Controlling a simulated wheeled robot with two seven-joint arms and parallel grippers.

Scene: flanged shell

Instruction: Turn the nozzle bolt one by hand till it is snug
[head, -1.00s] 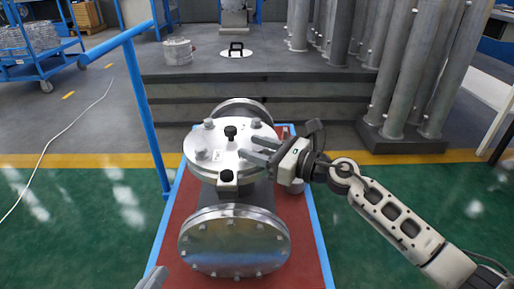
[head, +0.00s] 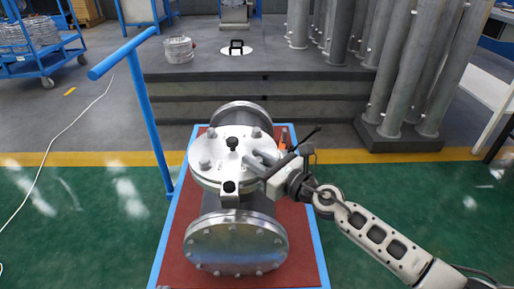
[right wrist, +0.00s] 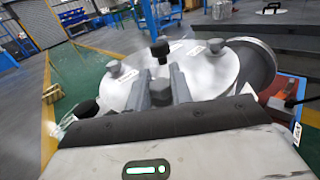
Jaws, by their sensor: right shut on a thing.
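The flanged shell stands on its side with a round metal cover (head: 232,174) on its upward nozzle. My right gripper (head: 250,162) reaches in from the right over the cover. In the right wrist view its two fingers stand on either side of a grey bolt head (right wrist: 160,93) near the cover's edge and are shut on it. I take this as the nozzle bolt; no label shows its number. In the head view the fingers mostly hide that bolt. Another bolt (head: 204,163) sits at the cover's left. My left gripper is out of view.
A black knob (head: 232,143) stands up at the cover's middle, just beyond the fingers. A black-topped fitting (head: 229,186) is at the cover's near edge. A blue handle post (head: 145,120) rises at the left.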

